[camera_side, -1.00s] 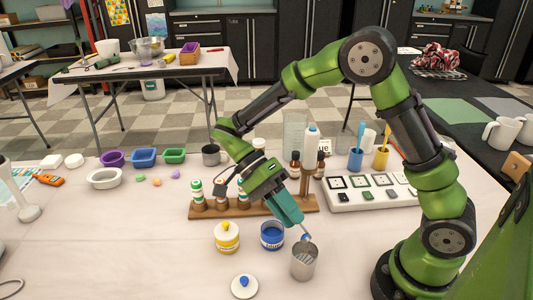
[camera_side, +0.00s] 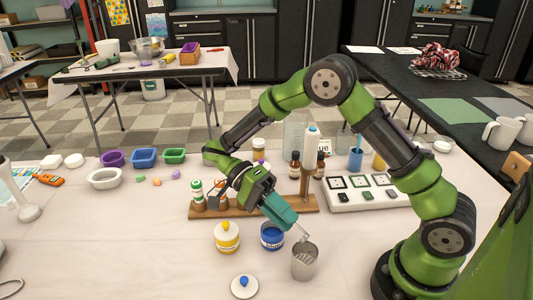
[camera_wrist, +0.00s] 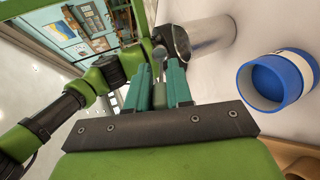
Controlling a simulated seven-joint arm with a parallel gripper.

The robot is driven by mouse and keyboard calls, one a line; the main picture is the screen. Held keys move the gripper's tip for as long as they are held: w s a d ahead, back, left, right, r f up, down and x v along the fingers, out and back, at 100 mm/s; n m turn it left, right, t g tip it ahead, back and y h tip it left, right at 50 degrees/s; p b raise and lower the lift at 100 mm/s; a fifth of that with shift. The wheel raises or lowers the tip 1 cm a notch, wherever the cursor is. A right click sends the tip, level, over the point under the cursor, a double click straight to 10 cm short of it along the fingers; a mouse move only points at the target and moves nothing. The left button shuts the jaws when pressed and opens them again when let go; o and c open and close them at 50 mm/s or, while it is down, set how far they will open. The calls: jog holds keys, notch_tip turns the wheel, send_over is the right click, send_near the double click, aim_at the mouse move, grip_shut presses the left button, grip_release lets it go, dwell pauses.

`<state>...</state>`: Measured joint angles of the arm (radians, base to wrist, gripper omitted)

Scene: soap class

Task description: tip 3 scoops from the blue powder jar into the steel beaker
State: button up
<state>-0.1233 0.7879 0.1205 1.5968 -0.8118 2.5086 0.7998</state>
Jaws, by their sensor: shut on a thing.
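The blue powder jar (camera_side: 272,238) stands open on the table, with blue inside; it also shows in the wrist view (camera_wrist: 272,82). The steel beaker (camera_side: 304,264) stands upright just right of it and nearer the camera; it shows at the top of the wrist view (camera_wrist: 210,35). My gripper (camera_side: 291,223) is shut on a small scoop (camera_side: 304,235), whose end is above the beaker's rim. In the wrist view the fingers of my gripper (camera_wrist: 158,80) partly hide the scoop. I cannot tell whether the scoop holds powder or what is inside the beaker.
A lid with a blue knob (camera_side: 244,287) lies in front of the jars. A yellow-labelled jar (camera_side: 227,239) with its lid on stands left of the blue one. A wooden rack (camera_side: 240,211) with bottles is behind. The front left of the table is mostly clear.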

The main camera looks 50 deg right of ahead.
jog(key=shift+r+t, duration=0.15)
jog(key=shift+t, duration=0.15)
jog(key=shift+s+r+t, duration=0.95)
jog(key=shift+s+t, duration=0.15)
jog(key=shift+t, duration=1.1)
jog(key=shift+s+r+t, duration=0.9)
jog(key=shift+s+t, duration=0.15)
jog(key=shift+t, duration=1.15)
jog(key=shift+s+r+t, duration=0.95)
jog(key=shift+s+t, duration=0.15)
jog(key=shift+t, duration=1.1)
